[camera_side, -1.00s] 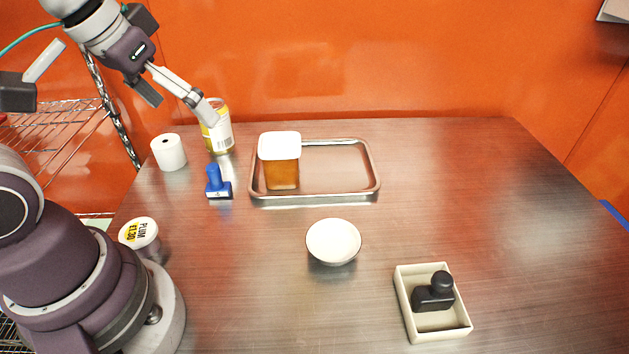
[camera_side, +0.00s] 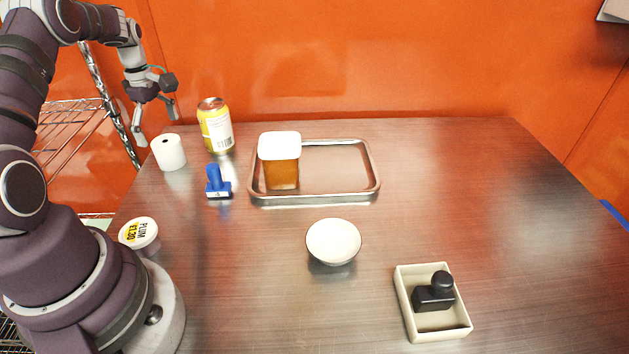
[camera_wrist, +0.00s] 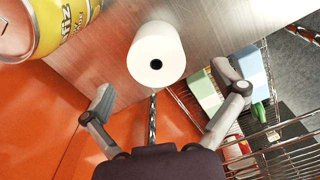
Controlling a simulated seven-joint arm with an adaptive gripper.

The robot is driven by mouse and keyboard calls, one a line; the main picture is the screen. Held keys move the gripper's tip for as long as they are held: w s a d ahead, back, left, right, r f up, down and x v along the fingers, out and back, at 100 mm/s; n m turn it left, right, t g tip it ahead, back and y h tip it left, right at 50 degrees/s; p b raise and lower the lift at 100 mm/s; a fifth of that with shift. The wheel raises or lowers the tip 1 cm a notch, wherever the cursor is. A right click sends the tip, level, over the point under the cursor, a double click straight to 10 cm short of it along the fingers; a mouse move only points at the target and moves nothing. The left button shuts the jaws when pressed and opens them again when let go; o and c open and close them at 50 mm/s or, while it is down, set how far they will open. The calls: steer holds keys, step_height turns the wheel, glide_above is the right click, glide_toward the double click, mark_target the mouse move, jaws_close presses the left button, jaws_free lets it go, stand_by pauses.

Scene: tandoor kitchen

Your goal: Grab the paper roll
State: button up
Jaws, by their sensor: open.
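The white paper roll (camera_side: 169,152) stands upright near the back left corner of the metal table, in the side view. In the wrist view the paper roll (camera_wrist: 157,50) shows its end with a dark core hole, ahead of the fingertips and roughly centred between them. My gripper (camera_side: 157,130) is open and empty, pointing down just above and behind the roll in the side view. In the wrist view my gripper's fingers (camera_wrist: 163,84) are spread wide on either side. I see no contact with the roll.
A yellow can (camera_side: 215,127) stands right of the roll, also large in the wrist view (camera_wrist: 40,25). A blue-handled stamp (camera_side: 217,183) is in front. A tray (camera_side: 335,193) holds an amber tub (camera_side: 281,168). A wire rack (camera_side: 70,130) stands beyond the table's left edge.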

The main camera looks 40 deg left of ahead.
mark_target(165, 141)
step_height(165, 141, down, 6)
steer(key=shift+w+r, duration=0.15)
steer(key=shift+a, duration=0.1)
steer(key=shift+c, duration=0.3)
steer(key=c, duration=1.2)
